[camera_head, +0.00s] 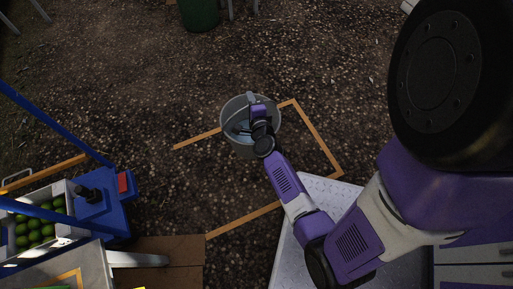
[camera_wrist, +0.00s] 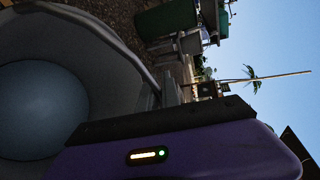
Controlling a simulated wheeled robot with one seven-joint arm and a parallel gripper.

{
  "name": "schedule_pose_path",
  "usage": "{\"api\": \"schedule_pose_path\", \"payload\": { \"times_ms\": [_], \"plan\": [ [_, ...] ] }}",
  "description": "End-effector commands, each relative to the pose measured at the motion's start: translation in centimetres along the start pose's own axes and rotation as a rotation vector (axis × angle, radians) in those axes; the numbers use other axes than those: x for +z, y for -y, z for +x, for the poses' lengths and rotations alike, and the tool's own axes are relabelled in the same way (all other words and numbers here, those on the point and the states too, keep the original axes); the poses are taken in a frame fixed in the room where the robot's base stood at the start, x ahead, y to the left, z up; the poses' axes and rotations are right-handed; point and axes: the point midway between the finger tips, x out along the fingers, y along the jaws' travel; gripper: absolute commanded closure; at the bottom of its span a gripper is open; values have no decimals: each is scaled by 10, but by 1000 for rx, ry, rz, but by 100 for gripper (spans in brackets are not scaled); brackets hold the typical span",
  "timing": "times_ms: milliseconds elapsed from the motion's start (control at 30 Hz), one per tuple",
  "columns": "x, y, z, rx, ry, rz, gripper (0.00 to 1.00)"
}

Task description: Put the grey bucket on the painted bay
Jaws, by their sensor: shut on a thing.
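The grey bucket (camera_head: 233,110) is near the middle of the head view, within or above the orange painted bay outline (camera_head: 318,138) on the gravel, toward its far edge. My gripper (camera_head: 250,104) is shut on the bucket at its rim or handle; my wrist hides part of the bucket. In the wrist view the bucket (camera_wrist: 100,42) fills the left side, its open mouth and pale inside close to the gripper. I cannot tell whether its base touches the ground.
A blue cart (camera_head: 105,205) and a crate of green fruit (camera_head: 38,228) stand at the lower left. A brown board (camera_head: 170,262) lies at the bottom. A green bin (camera_head: 199,14) is at the far top. Gravel (camera_head: 120,70) between them is clear.

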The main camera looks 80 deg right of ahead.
Motion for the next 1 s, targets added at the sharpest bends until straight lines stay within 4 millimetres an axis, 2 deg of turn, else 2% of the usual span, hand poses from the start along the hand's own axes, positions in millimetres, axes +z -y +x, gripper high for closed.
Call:
{"api": "schedule_pose_path", "payload": {
  "times_ms": [33,133,367,1000],
  "plan": [
    [-10,-5,4,-6,-24,6,100],
    [-21,-10,6,-7,-53,11,100],
    [-30,-30,12,-6,-71,14,100],
    [-36,-135,38,-7,-69,13,100]
  ]
}}
